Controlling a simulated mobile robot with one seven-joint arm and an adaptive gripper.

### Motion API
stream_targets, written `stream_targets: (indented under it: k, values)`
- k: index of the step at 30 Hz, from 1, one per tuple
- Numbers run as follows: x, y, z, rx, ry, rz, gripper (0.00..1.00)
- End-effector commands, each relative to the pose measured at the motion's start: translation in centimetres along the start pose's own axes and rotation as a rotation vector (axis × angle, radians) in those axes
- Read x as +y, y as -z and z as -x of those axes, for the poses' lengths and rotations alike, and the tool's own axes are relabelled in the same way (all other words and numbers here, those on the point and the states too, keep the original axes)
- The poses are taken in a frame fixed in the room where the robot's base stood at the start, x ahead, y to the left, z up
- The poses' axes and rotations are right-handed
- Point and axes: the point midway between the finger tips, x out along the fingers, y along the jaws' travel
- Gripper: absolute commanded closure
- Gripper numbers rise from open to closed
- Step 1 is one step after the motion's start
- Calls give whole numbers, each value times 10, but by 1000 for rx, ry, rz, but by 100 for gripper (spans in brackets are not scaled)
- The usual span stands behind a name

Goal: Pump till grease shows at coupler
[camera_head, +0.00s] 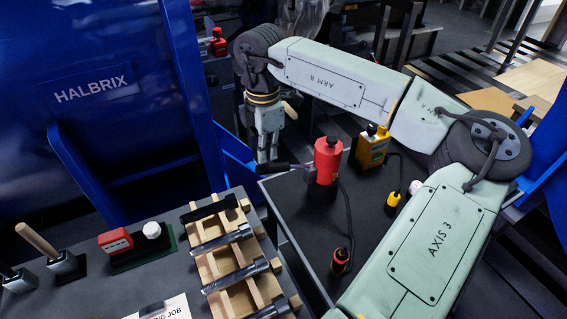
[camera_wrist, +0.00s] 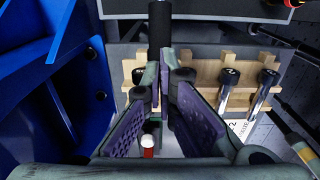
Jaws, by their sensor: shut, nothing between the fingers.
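A red cylinder with a black base (camera_head: 327,160), looking like the grease pump, stands on the dark table at centre. A dark lever (camera_head: 285,168) juts from it to the left; what looks like its black grip also shows in the wrist view (camera_wrist: 159,30). My gripper (camera_head: 265,158) points down at the lever's outer end. In the wrist view my gripper (camera_wrist: 160,88) is shut and empty, its tips close to the grip; contact is unclear.
A yellow box (camera_head: 372,147) with a cable stands right of the pump. A wooden rack (camera_head: 237,262) with several dark tools stands on the left bench. A red block (camera_head: 115,241) lies farther left. The blue HALBRIX machine (camera_head: 95,90) rises behind.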

Motion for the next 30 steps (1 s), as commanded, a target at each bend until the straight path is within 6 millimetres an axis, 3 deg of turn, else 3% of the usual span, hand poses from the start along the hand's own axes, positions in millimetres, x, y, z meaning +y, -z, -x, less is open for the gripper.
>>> stream_targets:
  k: [17,30]
  values:
    - [0,0,-2,0,0,0,100]
    - [0,0,-27,-1,0,0,100]
